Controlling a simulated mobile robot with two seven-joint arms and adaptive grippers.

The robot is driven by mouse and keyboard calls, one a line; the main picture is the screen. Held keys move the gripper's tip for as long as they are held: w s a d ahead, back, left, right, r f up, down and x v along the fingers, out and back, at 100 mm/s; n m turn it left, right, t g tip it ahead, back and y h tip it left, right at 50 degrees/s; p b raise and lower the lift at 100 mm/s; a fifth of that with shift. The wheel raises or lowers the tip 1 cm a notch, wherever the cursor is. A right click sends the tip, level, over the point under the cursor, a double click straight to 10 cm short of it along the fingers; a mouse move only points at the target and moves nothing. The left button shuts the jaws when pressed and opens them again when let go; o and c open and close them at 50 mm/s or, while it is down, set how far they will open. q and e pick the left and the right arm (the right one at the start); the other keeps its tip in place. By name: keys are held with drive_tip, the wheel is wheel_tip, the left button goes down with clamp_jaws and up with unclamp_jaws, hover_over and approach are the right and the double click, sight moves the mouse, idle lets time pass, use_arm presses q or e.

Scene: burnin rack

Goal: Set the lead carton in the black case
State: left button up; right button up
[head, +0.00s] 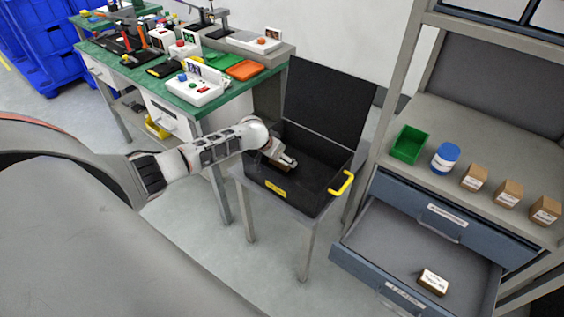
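The black case (319,190) stands open on a small grey stand, its lid raised at the back and a yellow handle on its right. My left gripper (290,161) reaches down into the left part of the case. A small brownish patch (274,165) shows at its fingers and may be a carton; the hand partly hides it, and I cannot tell if it is gripped. A brown carton with a white label (433,282) lies in the open lower drawer (400,250). The label is too small to read, so I cannot tell which carton is lead. My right gripper is not in view.
On the rack shelf stand a green bin (409,143), a blue-and-white tub (445,158) and several brown cartons (508,193). The open drawer juts out right of the case. A green-topped bench (185,104) with devices stands behind left.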

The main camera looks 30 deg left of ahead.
use_arm(q)
drive_tip(key=shift+f, duration=0.8)
drive_tip(key=shift+r, duration=0.1)
drive_tip(key=o, duration=1.1)
